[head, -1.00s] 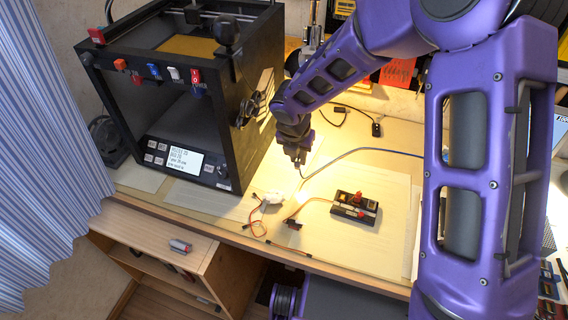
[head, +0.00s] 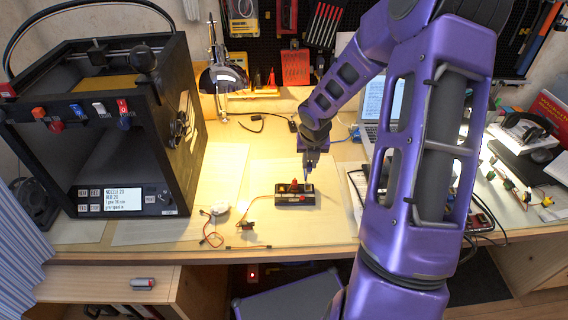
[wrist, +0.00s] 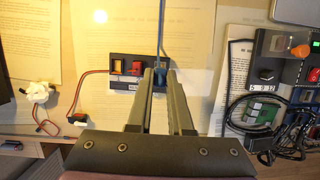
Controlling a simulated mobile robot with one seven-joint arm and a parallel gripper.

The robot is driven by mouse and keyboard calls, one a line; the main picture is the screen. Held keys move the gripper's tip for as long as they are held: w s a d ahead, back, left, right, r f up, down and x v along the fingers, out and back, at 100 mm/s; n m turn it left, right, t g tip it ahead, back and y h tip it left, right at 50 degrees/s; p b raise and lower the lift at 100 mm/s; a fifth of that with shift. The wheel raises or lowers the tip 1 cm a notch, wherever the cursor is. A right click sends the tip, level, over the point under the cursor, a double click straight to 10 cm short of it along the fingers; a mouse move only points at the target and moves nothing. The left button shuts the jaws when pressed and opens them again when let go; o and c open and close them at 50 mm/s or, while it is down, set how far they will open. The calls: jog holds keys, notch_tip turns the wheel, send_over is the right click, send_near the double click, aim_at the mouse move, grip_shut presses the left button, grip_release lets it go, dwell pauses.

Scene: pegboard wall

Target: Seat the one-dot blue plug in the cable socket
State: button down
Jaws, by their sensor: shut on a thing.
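My gripper (head: 309,172) points down just above the back right part of a small black box (head: 283,200) on the table. In the wrist view its fingers (wrist: 160,72) are nearly together, shut on the end of a blue cable (wrist: 161,28). The cable runs up and away from the fingertips. The plug is mostly hidden between the fingers, and its dot marking cannot be made out. The black box in the wrist view (wrist: 120,84) has orange-red parts on top. Its right part is hidden behind my fingers. I cannot tell whether the plug touches a socket.
A red-and-brown wire leads from the box to a small dark servo (head: 248,226). A white round part (head: 219,209) lies left of it. A black 3D printer (head: 100,130) stands at the left. A panel with an orange knob (wrist: 299,50) and a green circuit board (wrist: 256,110) are at the right.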

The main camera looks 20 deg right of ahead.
aim_at(310, 171)
jog(key=shift+d+f+b, duration=0.1)
jog(key=shift+f+b, duration=2.7)
jog(key=shift+b, duration=0.3)
jog(key=shift+p, duration=0.7)
jog(key=shift+f+b, duration=0.7)
jog(key=shift+f, duration=0.3)
jog(key=c, duration=0.8)
grip_release()
jog(key=shift+r, duration=0.1)
jog(key=shift+o, duration=0.2)
jog(key=shift+r, duration=0.15)
jog(key=shift+r+p, duration=2.35)
jog(key=shift+p, duration=0.55)
